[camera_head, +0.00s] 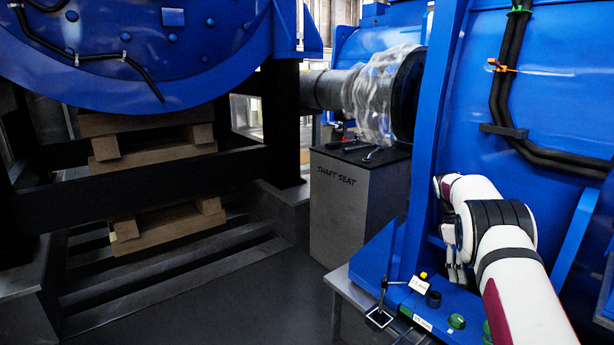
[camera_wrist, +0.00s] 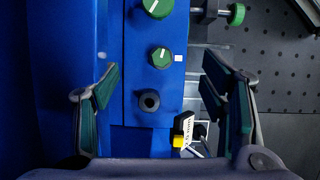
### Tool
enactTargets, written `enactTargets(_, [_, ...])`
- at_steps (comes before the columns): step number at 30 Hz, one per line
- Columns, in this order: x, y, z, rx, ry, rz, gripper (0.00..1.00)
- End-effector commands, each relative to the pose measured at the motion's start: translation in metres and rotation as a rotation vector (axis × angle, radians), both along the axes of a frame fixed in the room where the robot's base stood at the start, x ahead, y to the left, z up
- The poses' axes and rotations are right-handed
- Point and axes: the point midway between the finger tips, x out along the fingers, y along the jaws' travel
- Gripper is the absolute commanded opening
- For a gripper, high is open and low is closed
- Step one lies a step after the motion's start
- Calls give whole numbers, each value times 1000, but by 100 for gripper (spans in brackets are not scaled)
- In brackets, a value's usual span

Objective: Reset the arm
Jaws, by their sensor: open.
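My arm reaches in from the right in the head view, its white and dark red links bent downward beside the big blue motor housing (camera_head: 560,90). My gripper (camera_wrist: 165,95) is open in the wrist view, its two green-padded fingers wide apart with nothing between them in their hold. In the head view the gripper is mostly hidden behind my arm. Below the open fingers lies a blue ledge (camera_wrist: 135,75) with green knobs (camera_wrist: 160,57) and a dark round socket (camera_wrist: 149,101). A small yellow-capped item with a white label (camera_wrist: 182,130) is near the right finger.
A grey block marked SHAFT SEAT (camera_head: 340,205) stands left of the housing, below a plastic-wrapped shaft (camera_head: 375,95). A stand with a black base (camera_head: 379,317) is at the ledge's front. Wooden blocks (camera_head: 165,230) lie under the left blue machine. Dark floor (camera_head: 260,300) is clear between.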

Motion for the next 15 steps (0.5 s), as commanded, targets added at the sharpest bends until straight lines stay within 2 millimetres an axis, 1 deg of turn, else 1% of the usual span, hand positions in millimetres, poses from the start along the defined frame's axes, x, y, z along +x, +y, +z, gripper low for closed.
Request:
enactTargets(5, [-2,5,16,2,-13,-18,66])
enactTargets(8, [-5,10,30,3,-24,-33,66])
enactTargets(11, [-9,17,48,6,-38,-55,66])
enactTargets(14, [-17,26,73,9,-58,-84,66])
enactTargets(15, [-21,31,85,12,-69,-99,66])
